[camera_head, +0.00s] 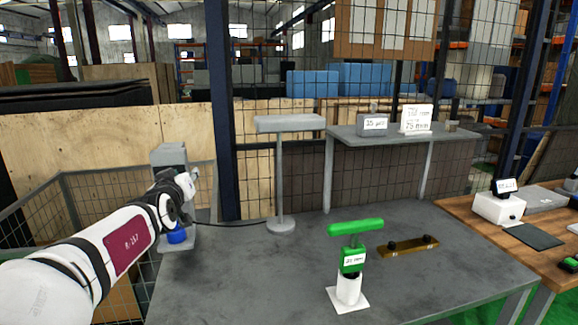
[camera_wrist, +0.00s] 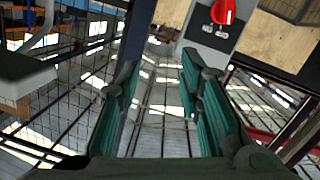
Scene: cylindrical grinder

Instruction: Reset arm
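My white arm (camera_head: 125,243) reaches in from the lower left of the head view, over the left end of the grey table (camera_head: 235,275). My gripper (camera_wrist: 160,70) shows clearly in the wrist view. Its two teal-padded fingers stand apart with nothing between them. In the head view the arm's far end is beside a grey box-like unit (camera_head: 168,154), and the fingers cannot be made out there.
A green-topped stand (camera_head: 352,258) with a white base and a brown bar (camera_head: 408,246) sit on the table. A grey T-shaped post (camera_head: 280,180) and raised shelf (camera_head: 390,136) stand behind. A wooden bench (camera_head: 470,217) is at right. The table's front middle is clear.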

